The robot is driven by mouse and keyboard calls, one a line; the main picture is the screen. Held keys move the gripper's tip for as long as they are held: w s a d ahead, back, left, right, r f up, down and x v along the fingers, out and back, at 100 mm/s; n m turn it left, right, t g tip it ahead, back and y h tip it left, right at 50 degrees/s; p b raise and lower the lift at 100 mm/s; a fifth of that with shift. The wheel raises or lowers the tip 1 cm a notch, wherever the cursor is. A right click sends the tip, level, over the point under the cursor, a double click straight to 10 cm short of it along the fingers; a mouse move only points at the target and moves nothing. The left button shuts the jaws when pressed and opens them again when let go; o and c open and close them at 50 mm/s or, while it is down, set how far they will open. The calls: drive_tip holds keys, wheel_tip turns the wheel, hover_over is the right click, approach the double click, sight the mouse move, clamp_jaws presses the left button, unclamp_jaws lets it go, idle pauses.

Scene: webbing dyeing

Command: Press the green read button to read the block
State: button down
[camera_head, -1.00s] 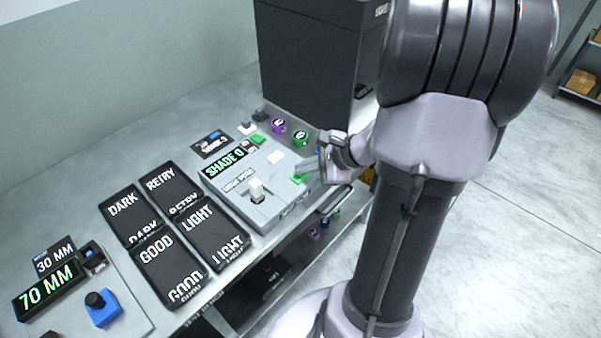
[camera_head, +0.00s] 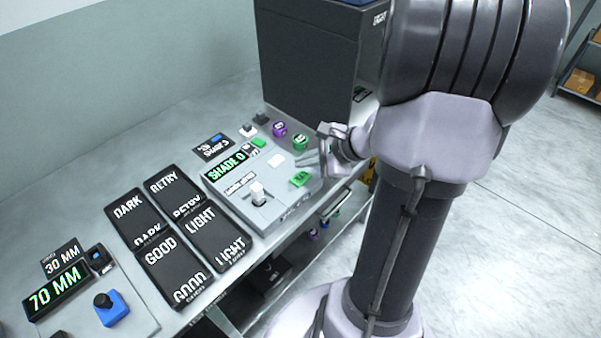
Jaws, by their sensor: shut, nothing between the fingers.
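A grey reader panel (camera_head: 233,199) lies on the bench, with a lit display (camera_head: 227,166) reading "SHADE 0". A green button (camera_head: 300,179) sits at its right end. A white block-like piece (camera_head: 257,191) stands near the panel's front; I cannot tell if it is the block or a knob. The button is in plain view. A second green piece (camera_head: 258,142) lies at the panel's far side.
Black trays (camera_head: 208,234) labelled DARK, RETRY, GOOD and LIGHT lie left. A 70 MM display (camera_head: 57,290) and blue control (camera_head: 112,310) are at lower left.

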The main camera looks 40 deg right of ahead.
sight(303, 179)
drive_tip(key=shift+r+p, duration=0.95)
drive_tip(key=shift+r, duration=0.6)
drive_tip(key=shift+f, duration=0.1)
drive_tip(key=shift+a, duration=0.1)
drive_tip(key=s+a+r+n+g, duration=0.1)
drive_tip(key=a+r+n, duration=0.25)
drive_tip(key=a, duration=0.45)
drive_tip(key=s+a+r+n+g, duration=0.1)
drive_tip(key=a+r+n, duration=0.2)
drive_tip(key=a+n, duration=0.3)
drive_tip(key=s+a+r+n+g, duration=0.1)
drive_tip(key=s+a+r+n, duration=0.15)
drive_tip(key=a, duration=0.65)
drive_tip(key=s+a+r+n, duration=0.3)
drive_tip(key=s+a+n, duration=0.1)
drive_tip(key=s+n, duration=0.3)
drive_tip(key=shift+a+h, duration=0.25)
drive_tip(key=shift+h, duration=0.05)
drive_tip(key=shift+r, duration=0.1)
